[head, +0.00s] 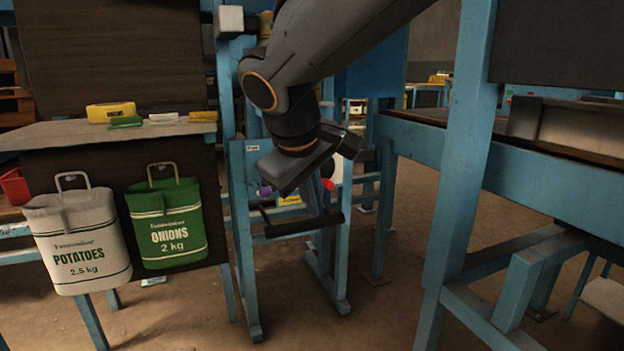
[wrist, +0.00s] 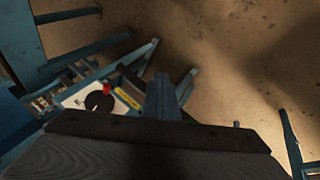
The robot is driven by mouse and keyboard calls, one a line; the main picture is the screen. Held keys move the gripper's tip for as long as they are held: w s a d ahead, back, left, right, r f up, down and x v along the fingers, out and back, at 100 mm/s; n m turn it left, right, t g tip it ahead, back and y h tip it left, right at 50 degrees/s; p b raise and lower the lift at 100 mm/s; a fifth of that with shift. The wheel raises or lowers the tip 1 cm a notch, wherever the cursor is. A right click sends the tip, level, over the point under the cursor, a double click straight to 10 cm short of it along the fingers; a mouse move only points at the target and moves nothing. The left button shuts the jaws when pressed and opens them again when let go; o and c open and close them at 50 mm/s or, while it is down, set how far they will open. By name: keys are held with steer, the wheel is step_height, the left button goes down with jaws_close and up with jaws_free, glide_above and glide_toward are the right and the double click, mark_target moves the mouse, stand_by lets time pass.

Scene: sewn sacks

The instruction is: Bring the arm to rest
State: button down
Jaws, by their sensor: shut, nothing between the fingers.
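My arm (head: 310,50) reaches in from the top of the head view and bends down at its wrist. My gripper (head: 318,208) is below the wrist, in front of a blue frame, partly hidden by my own dark links. In the wrist view my gripper (wrist: 165,85) shows as a narrow closed shape with nothing held in it. A white potatoes sack (head: 78,238) and a green onions sack (head: 167,222) hang by metal hooks on the dark panel at left, apart from my gripper.
A shelf (head: 60,135) above the sacks holds a yellow packet (head: 110,112) and smaller packets. A blue-framed table (head: 530,165) stands at right. A blue stand (head: 240,240) is close behind my gripper. Brown floor (head: 385,310) is open at front centre.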

steer(key=s+a+f+m+g+y+p, duration=0.1)
steer(key=s+f+g+y, duration=0.3)
steer(key=s, duration=0.8)
steer(key=s+a+f+m+g+p, duration=0.15)
steer(key=s+f, duration=0.45)
steer(key=s, duration=0.7)
steer(key=d+r+m+h+p, duration=0.1)
steer(key=d+r+m+p, duration=0.2)
steer(key=d+r+p, duration=0.7)
steer(key=d+r+m+h+p, duration=0.1)
steer(key=d+r+m+p, duration=0.2)
steer(key=d+r+p, duration=0.8)
step_height(320, 180, up, 8)
steer(key=p, duration=1.6)
steer(key=shift+d+f+p, duration=0.15)
steer(key=shift+d+p, duration=0.1)
steer(key=shift+p, duration=0.15)
steer(key=shift+m+g, duration=0.25)
